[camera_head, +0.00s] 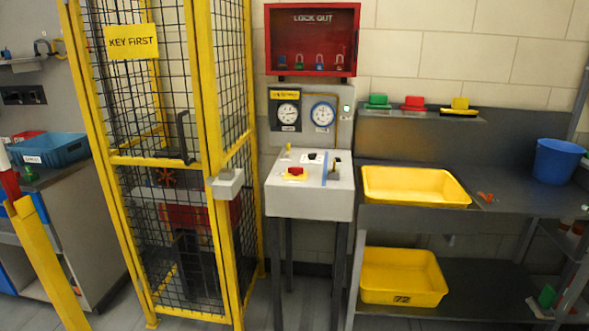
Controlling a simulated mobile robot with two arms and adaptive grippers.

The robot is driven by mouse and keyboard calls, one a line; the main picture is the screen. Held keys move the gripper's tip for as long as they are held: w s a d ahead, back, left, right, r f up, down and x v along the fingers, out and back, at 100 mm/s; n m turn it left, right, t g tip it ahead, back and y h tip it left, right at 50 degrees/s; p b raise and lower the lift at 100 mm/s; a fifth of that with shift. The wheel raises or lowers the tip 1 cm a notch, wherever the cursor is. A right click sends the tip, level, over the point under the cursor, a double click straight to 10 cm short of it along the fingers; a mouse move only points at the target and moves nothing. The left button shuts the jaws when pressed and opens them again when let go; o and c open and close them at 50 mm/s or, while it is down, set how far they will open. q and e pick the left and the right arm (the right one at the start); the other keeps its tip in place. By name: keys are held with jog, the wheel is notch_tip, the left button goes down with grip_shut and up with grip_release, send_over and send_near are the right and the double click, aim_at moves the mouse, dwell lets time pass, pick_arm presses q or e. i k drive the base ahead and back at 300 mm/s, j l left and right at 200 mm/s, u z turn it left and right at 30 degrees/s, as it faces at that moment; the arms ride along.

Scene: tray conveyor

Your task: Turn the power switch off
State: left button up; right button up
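A grey control stand (310,201) is in the middle of the head view. On its sloped top, at the left, is a red switch handle (296,171) on a yellow base, which looks like the power switch; its exact position is too small to read. A small yellow lever or key (288,149), a black knob (312,157) and an upright lever (333,171) are also on the top. Behind it, a panel holds two round gauges (288,113) and a small lit greenish-white lamp (347,108). Neither of my grippers is in view.
A yellow mesh cage (205,100) with a "KEY FIRST" sign (132,41) stands left of the stand. A red lockout cabinet (312,20) with several padlocks hangs above. A workbench (520,198) with a yellow tray (415,202) and blue bucket (557,160) is right.

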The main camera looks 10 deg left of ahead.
aim_at(296, 171)
jog(key=i+z, duration=0.15)
jog(key=i, duration=0.3)
jog(key=i+j+z, duration=0.15)
jog(key=i, duration=0.3)
jog(key=i+j+z, duration=0.15)
jog(key=i, duration=0.3)
